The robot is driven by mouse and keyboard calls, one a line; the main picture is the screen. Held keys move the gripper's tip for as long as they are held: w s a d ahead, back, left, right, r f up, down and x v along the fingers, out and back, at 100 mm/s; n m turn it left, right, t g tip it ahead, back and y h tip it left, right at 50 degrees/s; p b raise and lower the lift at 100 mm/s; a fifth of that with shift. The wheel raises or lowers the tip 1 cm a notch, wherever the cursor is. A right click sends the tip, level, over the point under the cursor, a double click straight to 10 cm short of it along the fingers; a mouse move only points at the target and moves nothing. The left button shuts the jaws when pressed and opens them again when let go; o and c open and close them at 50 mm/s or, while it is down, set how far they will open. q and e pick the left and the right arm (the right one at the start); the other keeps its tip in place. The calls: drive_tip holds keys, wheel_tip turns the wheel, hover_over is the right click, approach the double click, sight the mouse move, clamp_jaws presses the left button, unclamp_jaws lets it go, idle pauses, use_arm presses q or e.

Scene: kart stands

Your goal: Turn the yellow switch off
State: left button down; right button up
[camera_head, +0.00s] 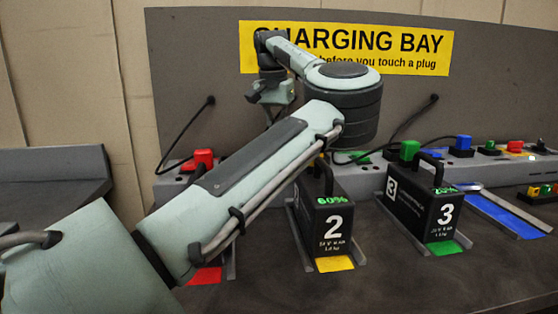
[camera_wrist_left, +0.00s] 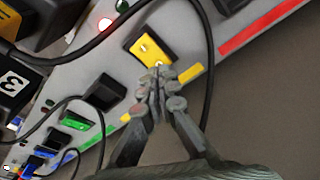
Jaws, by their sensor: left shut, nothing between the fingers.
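The yellow switch (camera_wrist_left: 150,48) sits in a black frame on the grey strip, in the upper middle of the left wrist view. It has small marks on its face. My left gripper (camera_wrist_left: 158,72) is shut and empty, with its fingertips over the lower edge of the switch. I cannot tell whether they touch it. In the head view my left arm reaches across the middle and hides the yellow switch and my left fingertips. My right gripper is in neither view.
Black battery boxes 2 (camera_head: 334,225) and 3 (camera_head: 430,205) stand on the bench before the strip. A black cable (camera_wrist_left: 85,45) runs close to my left gripper. A green switch (camera_wrist_left: 75,122) lies farther along the strip. The bench's front right (camera_head: 440,280) is clear.

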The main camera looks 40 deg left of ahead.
use_arm(q)
drive_tip(key=shift+f+b, duration=0.35)
drive_tip(key=shift+f, duration=0.65)
idle(0.3)
drive_tip(key=shift+r+p, duration=1)
drive_tip(key=shift+r, duration=2.55)
drive_tip(key=shift+f, duration=0.1)
